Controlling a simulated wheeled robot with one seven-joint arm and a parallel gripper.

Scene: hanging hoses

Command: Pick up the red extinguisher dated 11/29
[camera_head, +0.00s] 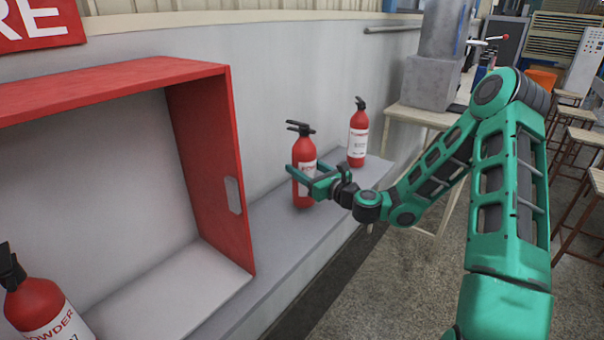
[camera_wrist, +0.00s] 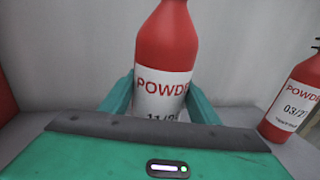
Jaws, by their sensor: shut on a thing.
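A red extinguisher (camera_head: 303,178) with a black handle stands upright on the grey ledge to the right of the red cabinet. In the wrist view this extinguisher (camera_wrist: 166,52) carries a white label reading "POWDE..." and "11/2", with the last part hidden behind my gripper's body. My gripper (camera_head: 306,179) is shut around its middle, one green finger on each side; the fingers also show in the wrist view (camera_wrist: 160,95). I cannot tell whether its base touches the ledge.
Another red extinguisher (camera_head: 357,137) stands farther along the ledge (camera_head: 270,235); its label reads "03/2..." in the wrist view (camera_wrist: 294,98). A third extinguisher (camera_head: 38,305) is at the lower left, near the open red cabinet (camera_head: 215,170). A table (camera_head: 425,116) stands behind my arm.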

